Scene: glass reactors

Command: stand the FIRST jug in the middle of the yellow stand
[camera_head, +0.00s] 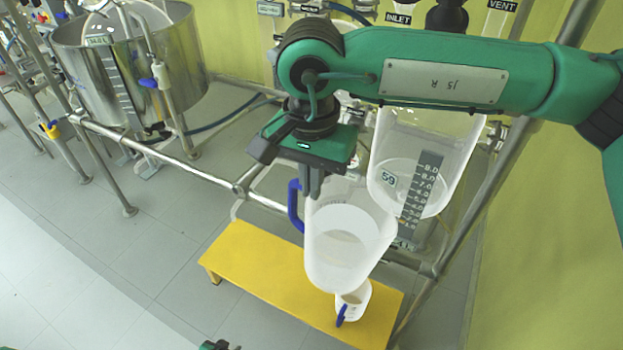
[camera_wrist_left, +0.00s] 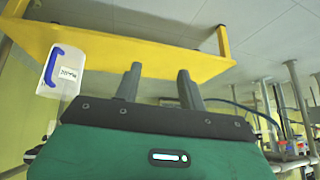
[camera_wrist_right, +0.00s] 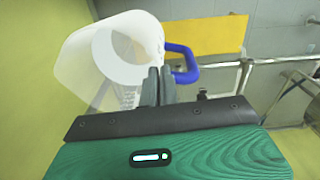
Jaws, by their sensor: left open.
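A large translucent white jug (camera_head: 345,255) with a blue handle (camera_head: 295,205) is in front of the yellow stand (camera_head: 250,275) in the head view. My right gripper (camera_head: 312,185) is at its upper edge beside the handle; its fingers look close together on the jug, which also shows in the right wrist view (camera_wrist_right: 85,70). A small white jug (camera_head: 354,298) with a blue handle is at the stand's right end, partly covered by the large jug. The small jug shows a label in the left wrist view (camera_wrist_left: 80,62). My left gripper (camera_wrist_left: 158,82) is open and empty near the stand.
A clear vessel (camera_head: 420,170) with a graduated scale hangs behind the large jug, with metal frame tubes around it. A steel tank (camera_head: 150,80) stands at the back left. The stand's left part and the floor before it are clear.

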